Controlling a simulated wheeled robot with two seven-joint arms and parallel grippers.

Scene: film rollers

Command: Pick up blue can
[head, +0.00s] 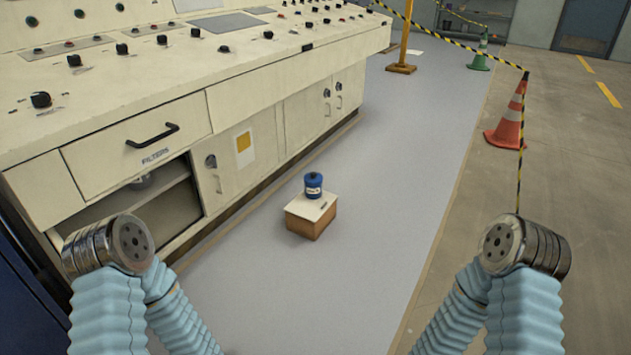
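The blue can (313,186) stands upright on a small box (304,223) with a pale top and brown sides, on the grey floor ahead. A pale label shows low on the can. Both my arms, in light blue ribbed sleeves, come up from the bottom left and bottom right corners. Each shows a metal joint at its top, well short of the can. No gripper fingers show in this view.
A long cream control console (170,90) with knobs, a drawer and an open lower shelf runs along the left. An orange cone (508,122), a green cone (480,58) and striped tape stand at the right. The grey floor (390,200) around the box is clear.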

